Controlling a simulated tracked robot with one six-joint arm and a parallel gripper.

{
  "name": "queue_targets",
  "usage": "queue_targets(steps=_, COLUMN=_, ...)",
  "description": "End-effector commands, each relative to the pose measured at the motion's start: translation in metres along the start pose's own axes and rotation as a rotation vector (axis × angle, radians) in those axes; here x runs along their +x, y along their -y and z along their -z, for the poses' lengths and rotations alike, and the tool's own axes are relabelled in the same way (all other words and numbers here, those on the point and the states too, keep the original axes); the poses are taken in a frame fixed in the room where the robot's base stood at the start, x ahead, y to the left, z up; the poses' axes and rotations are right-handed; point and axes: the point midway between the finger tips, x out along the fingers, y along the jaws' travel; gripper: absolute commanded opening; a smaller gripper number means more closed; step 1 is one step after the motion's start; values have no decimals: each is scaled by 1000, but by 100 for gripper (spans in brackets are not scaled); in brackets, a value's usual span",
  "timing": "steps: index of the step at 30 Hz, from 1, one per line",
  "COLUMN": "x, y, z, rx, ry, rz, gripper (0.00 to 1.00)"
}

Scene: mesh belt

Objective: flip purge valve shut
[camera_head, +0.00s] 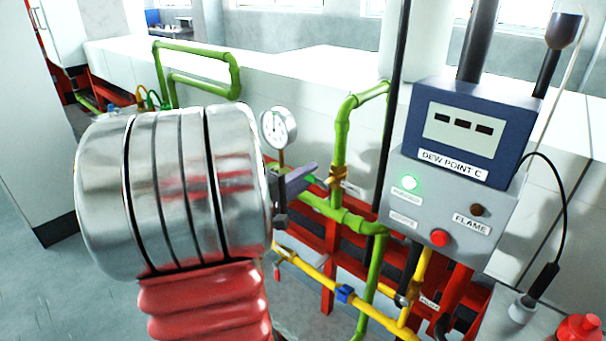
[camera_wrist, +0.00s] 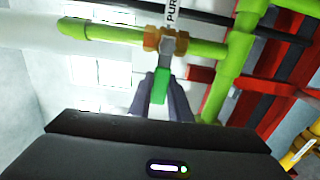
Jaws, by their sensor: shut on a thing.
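The purge valve has a brass body (camera_head: 337,178) on the upright green pipe (camera_head: 341,140). Its brass body (camera_wrist: 166,41) also shows in the wrist view, beside a white tag (camera_wrist: 172,14) reading "PUR", the rest cut off. A lever with a green grip (camera_wrist: 159,88) comes off the body and appears to point across the pipe, toward my gripper. My gripper (camera_wrist: 161,92) has its dark fingers on both sides of the green grip and is shut on it. In the head view my gripper (camera_head: 300,181) is partly hidden behind my silver wrist housing.
A dew point panel (camera_head: 460,135) with a lit green lamp stands right of the valve. A round gauge (camera_head: 279,127) is at upper left of the valve. Yellow pipes (camera_head: 318,280) and a red frame (camera_head: 328,262) lie below. A black cable (camera_head: 566,205) hangs at right.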

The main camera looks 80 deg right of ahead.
Motion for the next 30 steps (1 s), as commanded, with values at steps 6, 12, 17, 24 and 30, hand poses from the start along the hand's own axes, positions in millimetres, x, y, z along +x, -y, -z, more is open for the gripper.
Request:
queue_targets(steps=6, x=0, y=5, z=-1, rx=-9, ry=-1, rz=10, gripper=0)
queue_targets(steps=12, x=0, y=4, z=-1, rx=-8, ry=0, rz=8, gripper=31)
queue_targets(steps=17, x=0, y=3, z=-1, rx=-6, ry=1, rz=6, gripper=36)
queue_targets(steps=24, x=-2, y=2, z=-1, rx=-4, ry=1, rz=4, gripper=36)
queue_targets(steps=30, x=-17, y=2, z=0, rx=-5, ry=-2, rz=4, gripper=36)
